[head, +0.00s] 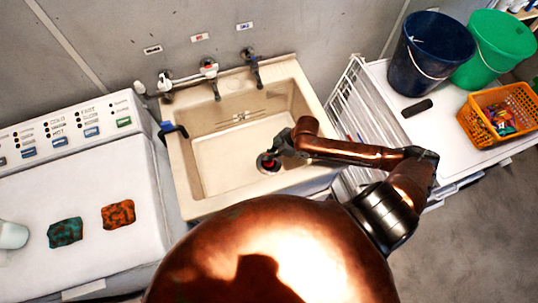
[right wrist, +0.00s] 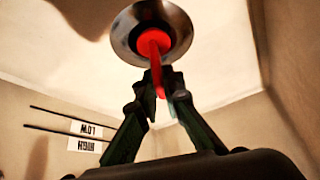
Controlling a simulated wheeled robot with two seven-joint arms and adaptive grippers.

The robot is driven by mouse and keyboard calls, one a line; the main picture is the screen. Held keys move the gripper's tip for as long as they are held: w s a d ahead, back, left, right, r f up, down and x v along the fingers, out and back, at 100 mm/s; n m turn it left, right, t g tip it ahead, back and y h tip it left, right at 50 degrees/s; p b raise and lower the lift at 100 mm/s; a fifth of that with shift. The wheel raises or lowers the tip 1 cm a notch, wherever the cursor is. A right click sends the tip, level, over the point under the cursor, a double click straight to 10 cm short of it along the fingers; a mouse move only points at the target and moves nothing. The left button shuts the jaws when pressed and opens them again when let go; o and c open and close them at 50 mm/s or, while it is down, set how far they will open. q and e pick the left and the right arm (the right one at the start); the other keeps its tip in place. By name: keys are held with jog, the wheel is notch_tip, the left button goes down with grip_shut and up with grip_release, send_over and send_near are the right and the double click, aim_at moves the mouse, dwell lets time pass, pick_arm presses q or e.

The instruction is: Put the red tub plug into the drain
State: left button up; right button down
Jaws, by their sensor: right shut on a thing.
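The red tub plug (right wrist: 154,46) is between the fingertips of my right gripper (right wrist: 158,84), which is shut on its narrow end. In the right wrist view the plug's wide end overlaps the middle of the round metal drain (right wrist: 122,36). I cannot tell whether it sits inside the drain or just above it. In the head view my right gripper (head: 274,155) reaches down into the beige sink basin (head: 222,160). A bit of red shows at the drain (head: 262,166), partly hidden by the gripper. My left gripper is not in view.
A white washer (head: 60,190) is at left. A white rack (head: 352,100) and a counter with buckets (head: 432,50) and an orange basket (head: 500,112) are at right.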

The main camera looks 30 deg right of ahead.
jog(key=shift+f, duration=0.3)
jog(key=c, duration=2.1)
grip_release()
jog(key=shift+r, duration=0.25)
jog(key=p+v, duration=0.1)
jog(key=v, duration=0.6)
jog(key=shift+d+r+p, duration=0.1)
jog(key=shift+r+p, duration=0.2)
